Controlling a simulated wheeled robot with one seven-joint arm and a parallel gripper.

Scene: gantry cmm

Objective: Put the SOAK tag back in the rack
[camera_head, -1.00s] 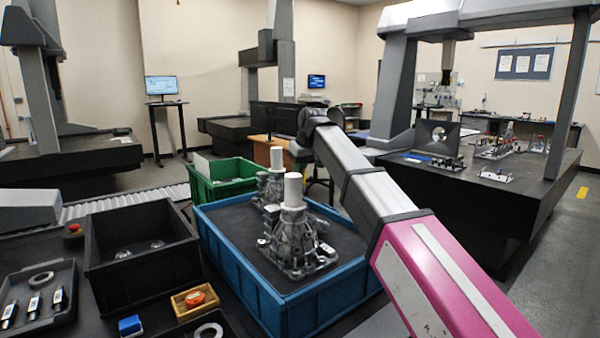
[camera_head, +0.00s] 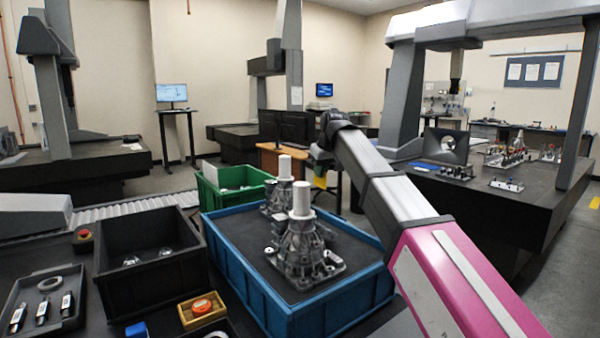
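My arm reaches from the lower right toward the middle of the view. Its far end is a dark joint, with a dark shape that appears to be my gripper (camera_head: 320,154) just below it. The fingers are too small and dark to make out. A small yellow patch (camera_head: 320,181) shows right under that shape, in front of the dark furniture behind. I cannot tell whether it is the SOAK tag or whether the gripper holds it. No lettering reading SOAK is legible, and I cannot make out a tag rack.
A blue bin (camera_head: 262,297) with metal castings stands in front, beside a green crate (camera_head: 212,198) and a black bin (camera_head: 112,262). A black tray (camera_head: 77,318) holds a ring and several labelled pieces. A dark machine table (camera_head: 500,215) fills the right. Some floor shows between machines.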

